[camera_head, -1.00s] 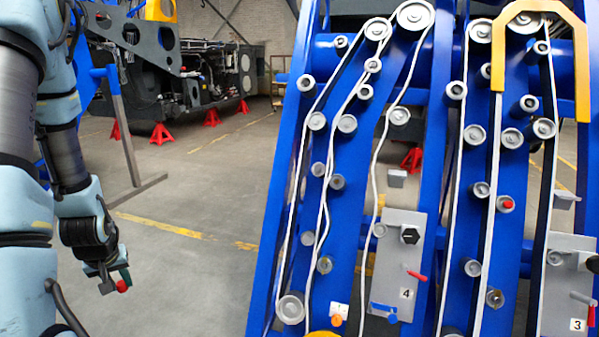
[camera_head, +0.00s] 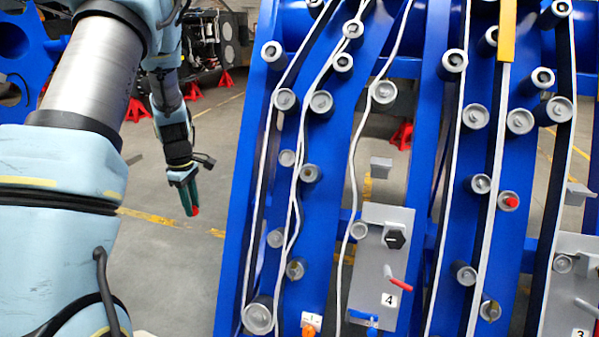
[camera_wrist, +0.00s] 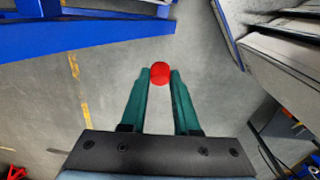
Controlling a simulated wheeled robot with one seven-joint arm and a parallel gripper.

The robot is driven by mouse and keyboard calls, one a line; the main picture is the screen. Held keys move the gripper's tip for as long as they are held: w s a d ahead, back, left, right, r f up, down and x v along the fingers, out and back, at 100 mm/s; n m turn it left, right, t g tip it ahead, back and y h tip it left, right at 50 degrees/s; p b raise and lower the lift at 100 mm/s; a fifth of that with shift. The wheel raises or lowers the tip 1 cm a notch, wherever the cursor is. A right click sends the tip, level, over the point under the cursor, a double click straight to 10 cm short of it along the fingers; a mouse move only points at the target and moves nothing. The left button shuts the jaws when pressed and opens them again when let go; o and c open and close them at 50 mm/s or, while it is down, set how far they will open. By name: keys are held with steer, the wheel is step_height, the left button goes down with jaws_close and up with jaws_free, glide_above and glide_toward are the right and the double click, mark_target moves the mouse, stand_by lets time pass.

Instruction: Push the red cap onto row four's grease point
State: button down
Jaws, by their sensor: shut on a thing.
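My gripper (camera_head: 191,207) hangs left of the blue row frame in the head view, its fingers pointing down. The wrist view shows its two green fingers (camera_wrist: 160,84) shut on the red cap (camera_wrist: 160,72), which sticks out at their tips. The cap is a small red spot in the head view (camera_head: 194,211). Row four's grey plate (camera_head: 376,245), marked with a 4 label (camera_head: 389,299), carries a black knob (camera_head: 394,239) and a red-handled lever (camera_head: 398,283). I cannot tell which fitting is row four's grease point. The cap is apart from the frame.
The blue frame (camera_head: 234,220) holds several grey rollers and white belts. Row three's plate (camera_head: 572,285) stands at the right; a red-tipped roller (camera_head: 509,201) is left of it. Red stands (camera_head: 226,78) are behind. Open floor (camera_head: 175,280) lies between my arm and the frame.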

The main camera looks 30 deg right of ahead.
steer(key=s+d+r+n+t+h, duration=0.1)
steer(key=d+n, duration=0.4)
steer(key=d, duration=0.5)
steer(key=s+d+r+n+t+h+b, duration=0.1)
steer(key=s+d+r+n+t+h, duration=0.1)
steer(key=d+n, duration=0.4)
steer(key=s+d+r+n+t+h, duration=0.1)
steer(key=d+n, duration=0.4)
steer(key=d, duration=0.9)
steer(key=shift+s+d+r+t+h+b, duration=0.35)
steer(key=shift+s+r+t, duration=0.2)
steer(key=shift+r+t, duration=0.3)
steer(key=shift+d, duration=0.1)
steer(key=shift+w+d+f+p, duration=0.6)
steer(key=shift+w+d, duration=0.15)
steer(key=shift+w, duration=0.05)
steer(key=shift+w+d+f+p, duration=0.55)
steer(key=shift+w+d, duration=0.15)
steer(key=shift+w, duration=0.1)
steer(key=shift+d, duration=0.15)
